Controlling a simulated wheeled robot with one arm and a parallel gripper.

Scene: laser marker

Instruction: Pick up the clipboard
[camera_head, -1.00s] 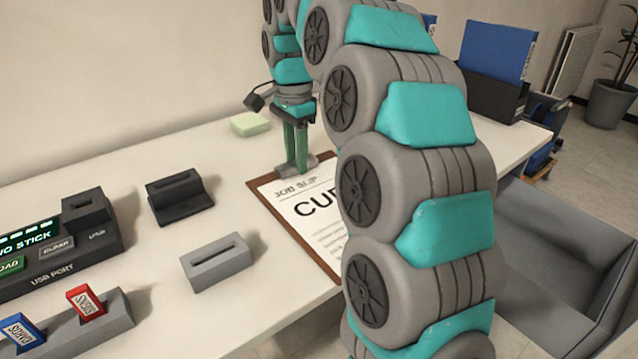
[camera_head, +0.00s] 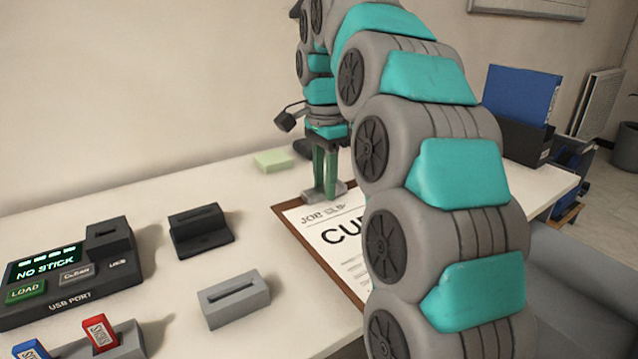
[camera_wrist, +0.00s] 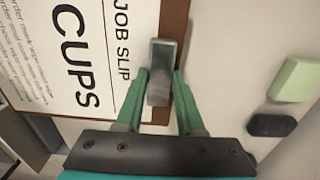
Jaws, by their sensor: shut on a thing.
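The clipboard (camera_head: 297,235) is a brown board with a white sheet reading "JOB SLIP" and "CUPS". It lies on the white table, its right part hidden behind my arm in the head view. In the wrist view the clipboard (camera_wrist: 176,25) shows its sheet to the left and its grey metal clip (camera_wrist: 161,70) at the edge. My gripper (camera_head: 325,190) points down at the clip end. In the wrist view the green fingers of my gripper (camera_wrist: 160,88) sit on either side of the clip, shut on it. I cannot tell any gap between board and table.
A pale green block (camera_head: 273,160) and a dark rounded object (camera_wrist: 271,125) lie near the clip. A black slotted stand (camera_head: 200,230), a grey slotted block (camera_head: 234,298) and a USB port box (camera_head: 70,275) stand to the left. Black holders with a blue binder (camera_head: 520,100) stand at right.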

